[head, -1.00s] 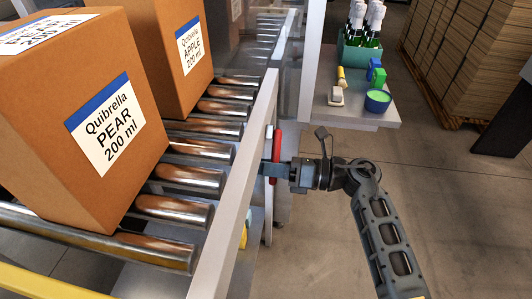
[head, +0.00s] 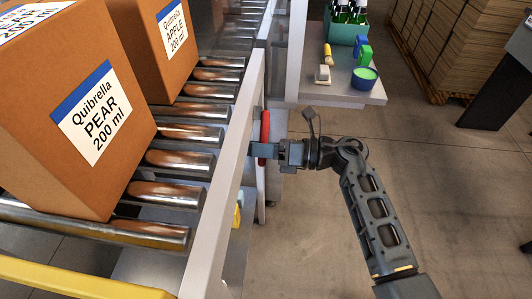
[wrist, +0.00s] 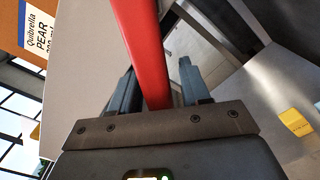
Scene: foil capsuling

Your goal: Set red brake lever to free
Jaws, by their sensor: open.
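The red brake lever (head: 265,128) stands roughly upright at the outer side of the grey conveyor rail (head: 232,150). My gripper (head: 262,151) reaches it from the right, at the lower part of the lever. In the wrist view the red lever (wrist: 143,50) runs down between the two fingers of my gripper (wrist: 157,92). The fingers are open, with a gap visible on each side of the lever there. The lever's lower end and its pivot are hidden by the gripper, and no brake marking is readable.
Boxes labelled PEAR (head: 75,110) and APPLE (head: 150,45) stand on the metal rollers (head: 180,160) left of the rail. A grey side table (head: 310,92) with a blue bowl (head: 364,78) and bottles is beyond.

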